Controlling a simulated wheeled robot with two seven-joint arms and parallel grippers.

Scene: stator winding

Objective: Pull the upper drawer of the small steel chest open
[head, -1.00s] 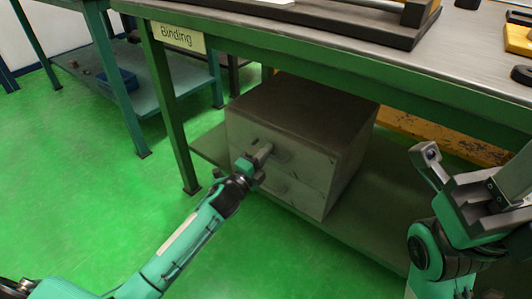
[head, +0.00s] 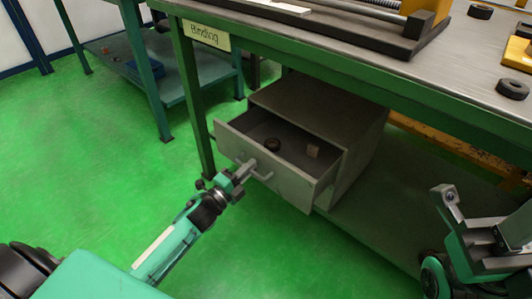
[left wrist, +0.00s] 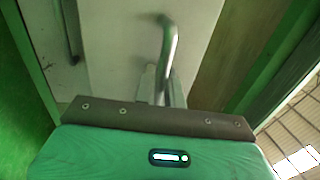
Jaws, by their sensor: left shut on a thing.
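The small steel chest (head: 365,125) stands on the lower shelf of the green bench. Its upper drawer (head: 300,188) is pulled well out, and its inside shows. A dark ring (head: 272,144) and a small brownish block (head: 313,151) lie in it. My left gripper (head: 246,170) is shut on the drawer's bar handle (head: 262,175) at the front. The handle also shows between the fingers in the left wrist view (left wrist: 167,50). The lower drawer is hidden behind the open one in the head view. My right gripper (head: 450,200) is at the right, away from the chest; its jaws are unclear.
The bench top (head: 450,75) overhangs the chest, with a "Binding" label (head: 205,34) on its edge. A green bench leg (head: 192,100) stands just left of the drawer. Green floor (head: 110,190) is clear in front and left.

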